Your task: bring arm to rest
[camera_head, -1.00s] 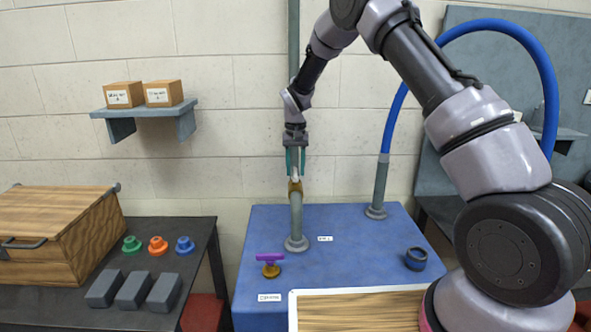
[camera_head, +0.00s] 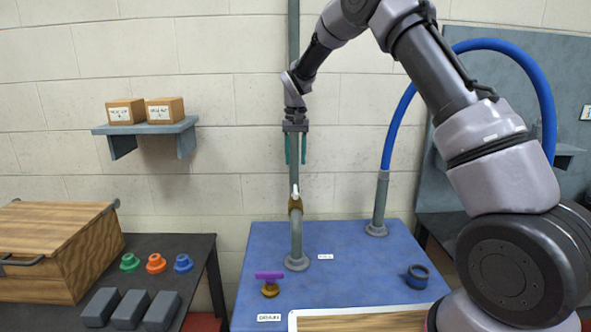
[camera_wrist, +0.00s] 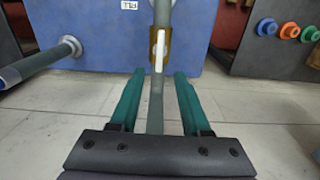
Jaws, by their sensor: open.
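My arm reaches in from the right in the head view, with the wrist bent down. My gripper (camera_head: 295,148) has teal fingers that point down, and it is open and empty. It hangs above the brass valve with a white handle (camera_head: 295,203) on the grey pipe over the blue bench. In the wrist view my gripper (camera_wrist: 154,98) shows its two fingers apart, with the pipe seen between them and the white valve handle (camera_wrist: 160,50) just beyond the tips.
The blue bench (camera_head: 350,275) carries a purple-handled valve (camera_head: 270,283), a dark ring (camera_head: 417,277) and a blue hose (camera_head: 388,140) on a grey stub. A dark table at left holds a wooden box (camera_head: 60,250), coloured knobs and grey blocks. A wall shelf (camera_head: 150,127) holds two small boxes.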

